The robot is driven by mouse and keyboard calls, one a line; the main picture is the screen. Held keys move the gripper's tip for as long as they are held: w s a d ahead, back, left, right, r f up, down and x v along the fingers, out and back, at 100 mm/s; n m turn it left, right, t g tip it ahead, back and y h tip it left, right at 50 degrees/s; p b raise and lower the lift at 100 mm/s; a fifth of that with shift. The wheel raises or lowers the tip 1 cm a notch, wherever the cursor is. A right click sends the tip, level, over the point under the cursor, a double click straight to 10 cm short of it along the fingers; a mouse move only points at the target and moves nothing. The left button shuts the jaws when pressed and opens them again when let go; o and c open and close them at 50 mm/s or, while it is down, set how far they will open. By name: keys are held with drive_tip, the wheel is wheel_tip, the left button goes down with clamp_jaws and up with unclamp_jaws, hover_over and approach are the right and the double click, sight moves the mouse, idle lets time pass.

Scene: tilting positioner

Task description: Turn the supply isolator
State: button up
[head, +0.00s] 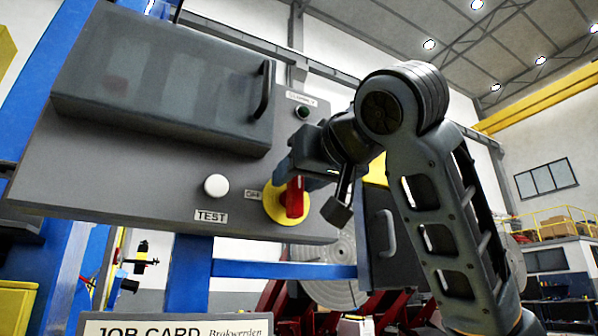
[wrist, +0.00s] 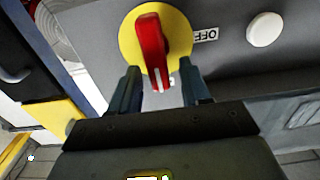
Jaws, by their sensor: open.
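The supply isolator is a red handle (head: 295,197) on a round yellow plate (head: 273,207), low on the grey panel. An OFF label (head: 253,195) sits to its left. In the wrist view the red handle (wrist: 150,45) lies across the yellow plate (wrist: 128,42), its white-marked end pointing down toward my gripper. My gripper (wrist: 160,86) is open, one finger on each side of that end, with gaps visible. Another label beside the handle's end is mostly hidden. In the head view my gripper (head: 297,168) is at the handle and covers the plate's upper right.
A white button (head: 216,186) with a TEST label is left of the isolator. A dark green button (head: 302,112) is above it. A box with a handle (head: 165,85) juts from the panel's upper part. A job card (head: 180,325) is below.

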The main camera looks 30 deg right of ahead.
drive_tip(key=shift+c, duration=0.2)
clamp_jaws()
idle(0.3)
drive_tip(key=n+b, duration=0.1)
drive_tip(key=n, duration=0.3)
drive_tip(key=a+f+n+b, duration=0.1)
drive_tip(key=n, duration=0.4)
drive_tip(key=a+n+b, duration=0.1)
drive_tip(key=n, duration=0.3)
drive_tip(key=shift+a+f+n, duration=0.15)
drive_tip(key=shift+f+n, duration=0.15)
drive_tip(key=shift+n, duration=0.1)
drive_tip(key=shift+a+f+n+b, duration=0.1)
drive_tip(key=shift+f+n+b, duration=0.15)
drive_tip(key=shift+n, duration=0.75)
drive_tip(key=shift+a+f+n+b, duration=0.15)
drive_tip(key=shift+n+b, duration=0.1)
drive_tip(key=shift+n, duration=0.75)
drive_tip(key=shift+d+f, duration=0.1)
